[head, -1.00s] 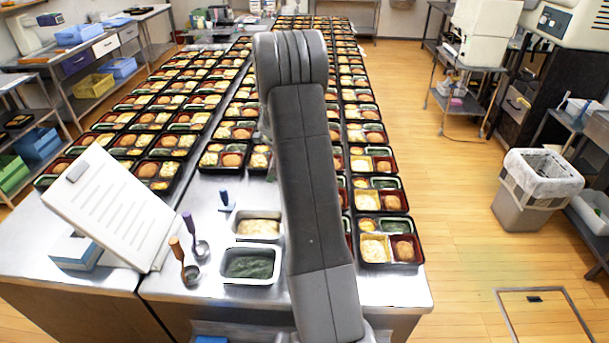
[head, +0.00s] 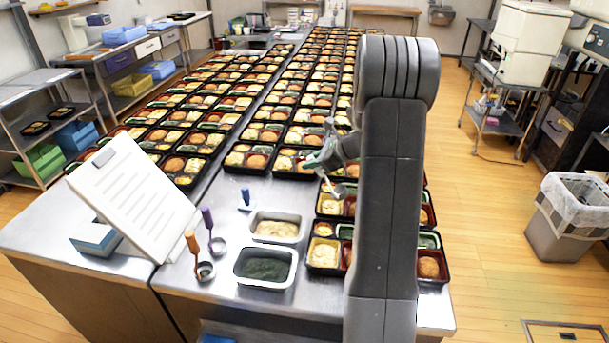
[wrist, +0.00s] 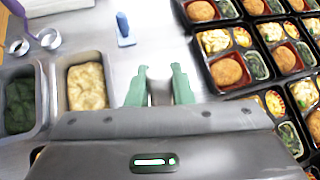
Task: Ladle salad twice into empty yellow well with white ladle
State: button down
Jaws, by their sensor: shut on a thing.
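My gripper (head: 322,160) is shut on the white ladle (head: 338,188), above the bento trays right of the pans. I cannot tell whether the ladle bowl holds anything. The pale salad (head: 277,229) lies in a metal pan (head: 253,217), left of my gripper; it also shows in the wrist view (wrist: 86,86). A near bento tray (head: 326,272) has a yellow well with pale food in it. I cannot make out an empty yellow well; my arm hides some trays.
A second pan (head: 239,280) of dark greens stands in front of the salad pan. An orange-handled ladle (head: 193,246), a purple-handled ladle (head: 208,222) and a blue upright piece (head: 246,197) stand left of the pans. Rows of filled bento trays (head: 184,184) cover the counter behind.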

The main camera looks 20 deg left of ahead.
jog(key=w+d+r+m+y+b, duration=0.1)
jog(key=w+d+r+y+b, duration=0.1)
jog(key=d+r+y, duration=0.5)
jog(key=shift+w+d+m, duration=0.15)
jog(key=shift+d+m, duration=0.15)
jog(key=shift+d, duration=0.5)
jog(key=shift+a+r+g, duration=0.1)
jog(key=shift+g, duration=0.3)
